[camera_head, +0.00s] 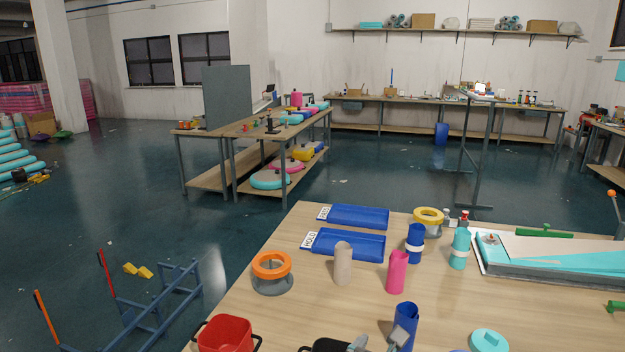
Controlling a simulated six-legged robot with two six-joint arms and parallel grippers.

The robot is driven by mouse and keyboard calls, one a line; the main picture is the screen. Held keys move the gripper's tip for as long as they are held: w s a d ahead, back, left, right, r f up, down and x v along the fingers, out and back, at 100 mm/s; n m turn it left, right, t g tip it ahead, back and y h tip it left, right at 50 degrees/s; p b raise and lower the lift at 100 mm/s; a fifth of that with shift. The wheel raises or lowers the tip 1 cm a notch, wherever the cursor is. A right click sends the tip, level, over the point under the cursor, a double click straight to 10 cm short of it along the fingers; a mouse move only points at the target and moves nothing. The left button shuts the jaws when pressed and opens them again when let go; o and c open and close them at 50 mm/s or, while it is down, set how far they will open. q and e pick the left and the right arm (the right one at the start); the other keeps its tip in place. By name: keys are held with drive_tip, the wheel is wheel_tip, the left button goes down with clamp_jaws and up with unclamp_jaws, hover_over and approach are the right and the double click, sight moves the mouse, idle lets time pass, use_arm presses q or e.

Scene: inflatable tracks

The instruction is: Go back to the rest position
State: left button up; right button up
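Two small grey pieces (398,337) show at the bottom edge, by a dark blue roll (406,318) and a black container (326,346). The wooden worktable (300,228) in front of me fills the lower right.
On the worktable stand a red basket (226,336), an orange ring (272,265), blue trays (343,244), a pink roll (397,272) and a turquoise sheet (560,251). A blue rack (150,310) stands on the floor at left. Open floor lies beyond, up to another workbench (250,130).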

drive_tip(key=s+d+f+m+g+y, duration=0.1)
drive_tip(key=s+f+m+g, duration=0.3)
drive_tip(key=f, duration=0.5)
drive_tip(key=s+d+f+m+g+y, duration=0.15)
drive_tip(key=s+f+g, duration=0.3)
drive_tip(key=f, duration=0.45)
drive_tip(key=s+a+f+m+g+y, duration=0.2)
drive_tip(key=s+a+f+m+y, duration=0.15)
drive_tip(key=s+f+m, duration=0.35)
drive_tip(key=s+a+f+m+g+y, duration=0.35)
drive_tip(key=s+f+m, duration=0.2)
drive_tip(key=m, duration=0.25)
drive_tip(key=s+d+f+m+t+b, duration=0.1)
drive_tip(key=d+f+m+t+b, duration=0.2)
drive_tip(key=f+m+b, duration=0.7)
wheel_tip(320, 180, down, 4)
drive_tip(key=shift+s+d+r+m+y, duration=0.15)
drive_tip(key=shift+s+m+y, duration=0.25)
drive_tip(key=shift+m, duration=0.55)
drive_tip(key=shift+d, duration=0.1)
